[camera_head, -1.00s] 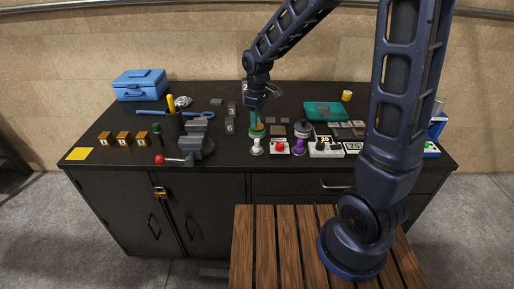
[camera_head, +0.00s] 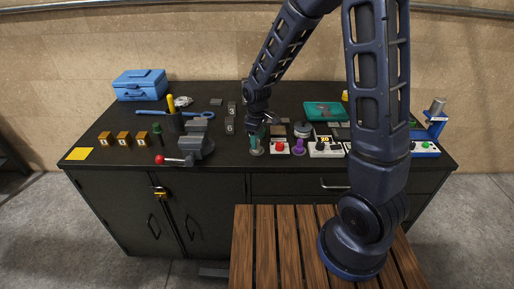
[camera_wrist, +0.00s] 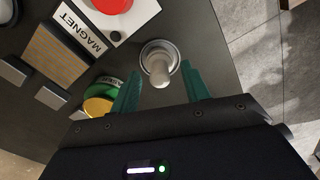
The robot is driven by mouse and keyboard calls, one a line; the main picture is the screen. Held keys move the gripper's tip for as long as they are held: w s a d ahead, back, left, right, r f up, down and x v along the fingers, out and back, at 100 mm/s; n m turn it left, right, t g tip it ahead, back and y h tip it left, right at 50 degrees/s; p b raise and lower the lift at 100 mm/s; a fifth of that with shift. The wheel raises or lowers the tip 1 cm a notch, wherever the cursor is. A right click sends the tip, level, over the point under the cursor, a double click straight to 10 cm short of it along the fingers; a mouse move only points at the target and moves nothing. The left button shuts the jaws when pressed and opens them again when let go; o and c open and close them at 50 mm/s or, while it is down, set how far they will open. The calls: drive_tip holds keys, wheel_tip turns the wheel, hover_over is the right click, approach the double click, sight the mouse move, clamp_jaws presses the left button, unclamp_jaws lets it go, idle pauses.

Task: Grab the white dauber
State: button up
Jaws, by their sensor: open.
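The white dauber (camera_wrist: 158,62) stands near the front edge of the dark bench top, its round base on the surface and its knob toward the camera. In the head view it (camera_head: 258,151) is partly hidden by my gripper (camera_head: 255,143). In the wrist view my gripper (camera_wrist: 160,72) is open, with its two teal fingers on either side of the knob. The knob appears between the fingertips, with a gap visible on each side. I cannot tell how far down the fingers reach beside it.
A green and yellow round piece (camera_wrist: 100,100) lies close beside one finger. A white MAGNET box with a red button (camera_wrist: 110,22) is near the dauber. A purple dauber (camera_head: 299,148) stands further right. The bench's front edge is close, with open floor (camera_wrist: 265,60) beyond.

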drive_tip(key=shift+f, duration=0.5)
clamp_jaws()
drive_tip(key=shift+r, duration=0.1)
